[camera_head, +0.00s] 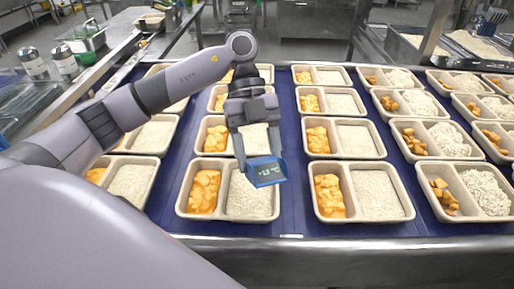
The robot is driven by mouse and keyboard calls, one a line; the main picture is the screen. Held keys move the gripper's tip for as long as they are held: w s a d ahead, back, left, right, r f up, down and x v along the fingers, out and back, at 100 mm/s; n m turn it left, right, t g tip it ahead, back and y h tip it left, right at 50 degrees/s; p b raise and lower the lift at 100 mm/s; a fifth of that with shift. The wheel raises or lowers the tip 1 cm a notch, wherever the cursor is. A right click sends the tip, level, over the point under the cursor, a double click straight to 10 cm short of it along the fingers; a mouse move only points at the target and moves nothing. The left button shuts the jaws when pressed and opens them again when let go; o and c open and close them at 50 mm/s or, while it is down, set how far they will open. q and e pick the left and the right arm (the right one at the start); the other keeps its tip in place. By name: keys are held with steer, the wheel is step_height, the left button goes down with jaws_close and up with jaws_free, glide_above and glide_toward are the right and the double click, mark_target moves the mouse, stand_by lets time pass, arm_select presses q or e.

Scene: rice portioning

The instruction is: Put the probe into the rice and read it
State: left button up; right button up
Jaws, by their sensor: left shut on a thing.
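My left gripper (262,158) is shut on the probe, a blue-cased thermometer (267,173) with a lit display. The display shows light digits that are too small to read surely. The probe is over the rear right part of a front-row tray (227,220), above its white rice (248,201). I cannot see the probe's needle, so I cannot tell whether it is in the rice. The tray's left compartment holds orange chunks in sauce (204,190). My right gripper is not in view.
Rows of similar two-compartment trays cover the blue belt (293,200). A neighbouring tray (362,219) stands close on the right. A metal rail (330,245) runs along the front. Shakers (64,60) and a green-handled container (84,44) stand at the back left.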

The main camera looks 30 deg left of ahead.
arm_select(q)
steer(key=shift+a+r+n+t+h, duration=0.1)
steer(key=shift+n+t+h, duration=0.2)
steer(key=shift+n, duration=0.3)
steer(key=shift+a+r+n+t+h, duration=0.1)
steer(key=shift+n+t+h, duration=0.2)
steer(key=shift+n, duration=0.3)
steer(key=shift+f, duration=4.5)
steer(key=shift+d, duration=0.1)
steer(key=shift+r, duration=0.1)
stand_by(0.4)
steer(key=shift+r, duration=4.5)
